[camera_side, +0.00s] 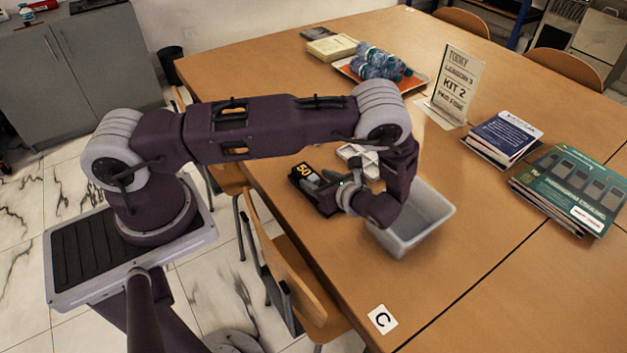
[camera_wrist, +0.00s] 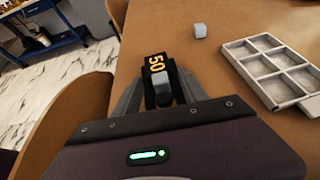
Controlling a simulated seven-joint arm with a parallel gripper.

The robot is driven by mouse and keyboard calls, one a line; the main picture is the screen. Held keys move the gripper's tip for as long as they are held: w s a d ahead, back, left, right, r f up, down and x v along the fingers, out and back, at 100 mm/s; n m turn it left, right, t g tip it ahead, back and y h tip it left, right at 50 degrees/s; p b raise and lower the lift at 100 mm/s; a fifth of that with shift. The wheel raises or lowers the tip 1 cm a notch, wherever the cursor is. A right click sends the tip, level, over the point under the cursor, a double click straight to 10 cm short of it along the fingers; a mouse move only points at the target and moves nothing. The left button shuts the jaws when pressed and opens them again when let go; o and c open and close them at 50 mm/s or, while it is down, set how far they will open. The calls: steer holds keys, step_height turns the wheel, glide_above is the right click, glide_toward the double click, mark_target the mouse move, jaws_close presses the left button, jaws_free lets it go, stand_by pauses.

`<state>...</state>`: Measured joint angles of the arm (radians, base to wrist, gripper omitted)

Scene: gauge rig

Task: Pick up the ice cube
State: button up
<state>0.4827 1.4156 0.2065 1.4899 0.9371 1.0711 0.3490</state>
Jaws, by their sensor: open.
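A small pale grey cube, which looks like the ice cube (camera_wrist: 200,30), sits on the wooden table beyond my fingers and slightly right in the wrist view. It lies left of a pale compartment tray (camera_wrist: 246,64). That block (camera_wrist: 155,61) also shows between and beyond my fingertips in the wrist view.
A grey open bin (camera_side: 432,224) stands right of my wrist in the side view. The pale tray (camera_side: 357,153) lies behind my gripper. A sign (camera_side: 456,85), books (camera_side: 506,136) and a tray of bottles (camera_side: 414,80) are farther off. The front right tabletop is largely clear.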

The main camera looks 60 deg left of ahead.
steer(key=shift+a+f, duration=0.25)
steer(key=shift+a, duration=0.2)
jaws_close()
steer(key=shift+r, duration=0.15)
